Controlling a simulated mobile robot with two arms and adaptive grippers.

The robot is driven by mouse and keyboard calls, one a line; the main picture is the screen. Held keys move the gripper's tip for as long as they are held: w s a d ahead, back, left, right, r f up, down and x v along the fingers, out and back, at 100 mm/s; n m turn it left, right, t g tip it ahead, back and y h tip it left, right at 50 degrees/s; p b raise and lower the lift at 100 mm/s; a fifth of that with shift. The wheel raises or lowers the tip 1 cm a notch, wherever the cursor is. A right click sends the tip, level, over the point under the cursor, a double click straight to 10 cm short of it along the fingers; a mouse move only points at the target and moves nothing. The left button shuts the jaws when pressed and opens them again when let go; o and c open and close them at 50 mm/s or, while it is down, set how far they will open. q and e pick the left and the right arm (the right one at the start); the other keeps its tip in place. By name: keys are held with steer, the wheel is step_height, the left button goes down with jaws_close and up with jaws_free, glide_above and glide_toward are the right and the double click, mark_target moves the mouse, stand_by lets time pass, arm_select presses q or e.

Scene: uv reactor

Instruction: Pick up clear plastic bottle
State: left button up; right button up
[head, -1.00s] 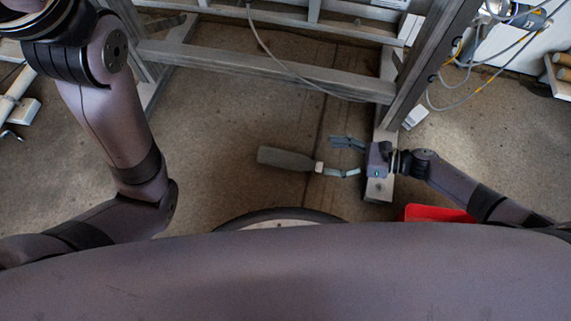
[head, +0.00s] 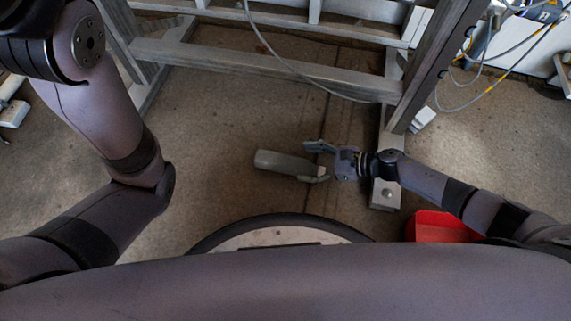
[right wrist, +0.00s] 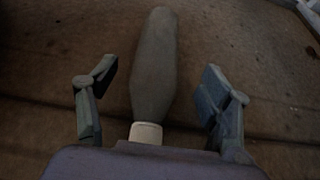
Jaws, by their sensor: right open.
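The clear plastic bottle (head: 284,162) looks grey and lies on its side on the floor in the head view. Its neck end points right, toward my right gripper (head: 319,163). In the right wrist view the bottle (right wrist: 154,70) lies between the two spread fingers of my right gripper (right wrist: 158,90), with its pale cap (right wrist: 146,132) close to the palm. There is a gap on each side of the bottle there. My right gripper is open and holds nothing. My left arm shows at the left of the head view, but its gripper is out of view.
A metal frame (head: 265,64) stands behind the bottle, with an upright post (head: 436,65) at the right and a foot (head: 386,192) beside my right wrist. A grey cable (head: 300,75) hangs across it. A red object (head: 440,228) is at the lower right. Floor left of the bottle is clear.

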mark_target(298, 162)
steer(key=b+x, duration=0.2)
steer(key=x, duration=0.2)
steer(key=shift+s+a+r, duration=0.1)
steer(key=shift+a+r, duration=0.05)
steer(key=shift+a, duration=0.4)
steer(key=shift+c, duration=0.6)
steer(key=c, duration=0.9)
